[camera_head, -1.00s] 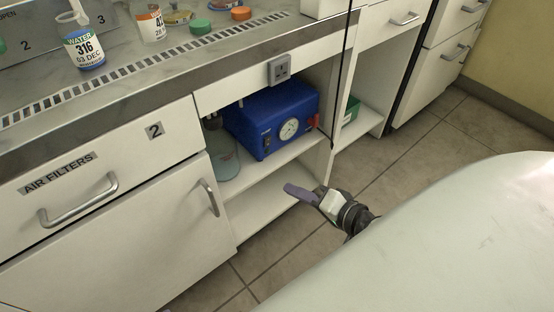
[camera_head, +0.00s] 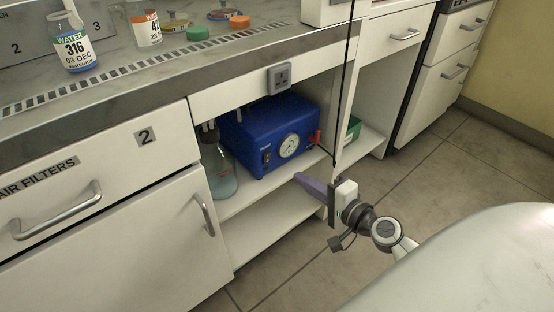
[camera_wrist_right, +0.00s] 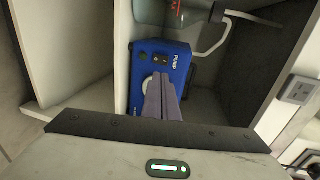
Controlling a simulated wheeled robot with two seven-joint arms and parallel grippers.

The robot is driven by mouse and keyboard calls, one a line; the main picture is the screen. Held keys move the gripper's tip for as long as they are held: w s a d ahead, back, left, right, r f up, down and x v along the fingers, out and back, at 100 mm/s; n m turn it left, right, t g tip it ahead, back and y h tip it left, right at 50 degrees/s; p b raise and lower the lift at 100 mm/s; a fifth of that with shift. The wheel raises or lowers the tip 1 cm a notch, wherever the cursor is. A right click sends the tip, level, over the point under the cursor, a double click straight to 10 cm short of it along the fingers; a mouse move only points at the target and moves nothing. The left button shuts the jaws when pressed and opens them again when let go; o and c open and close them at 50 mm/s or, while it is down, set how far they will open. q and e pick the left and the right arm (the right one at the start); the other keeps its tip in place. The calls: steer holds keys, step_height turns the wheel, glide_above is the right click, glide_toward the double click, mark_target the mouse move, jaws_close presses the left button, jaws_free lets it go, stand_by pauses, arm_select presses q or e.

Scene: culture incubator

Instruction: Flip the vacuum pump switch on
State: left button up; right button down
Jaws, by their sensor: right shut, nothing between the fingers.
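The vacuum pump is a blue box (camera_head: 252,140) with a round white gauge, on the upper shelf of the open cabinet. Its small black switch (camera_head: 267,157) is on the front, left of the gauge. In the right wrist view the pump (camera_wrist_right: 177,62) shows its PUMP label, and the switch (camera_wrist_right: 160,60) sits just beyond the fingertips. My right gripper (camera_head: 299,178) has purple fingers, shut and empty, in front of and below the pump's front, apart from it in the head view. In the wrist view the fingers hide part of the gauge. My left gripper is not in view.
A glass flask (camera_head: 222,180) stands left of the pump. A grey wall socket (camera_head: 279,76) is on the panel above. A black cable (camera_head: 346,85) hangs in front of the cabinet's right side. Bottles stand on the bench (camera_head: 120,75). The lower shelf (camera_head: 262,225) is bare.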

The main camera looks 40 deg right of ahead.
glide_toward(268, 155)
steer(key=x, duration=0.5)
steer(key=shift+f, duration=0.2)
steer(key=shift+w+p, duration=0.25)
steer(key=shift+p, duration=0.05)
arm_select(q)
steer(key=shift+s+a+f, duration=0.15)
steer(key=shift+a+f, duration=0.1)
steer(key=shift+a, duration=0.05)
arm_select(e)
steer(key=shift+w, duration=0.25)
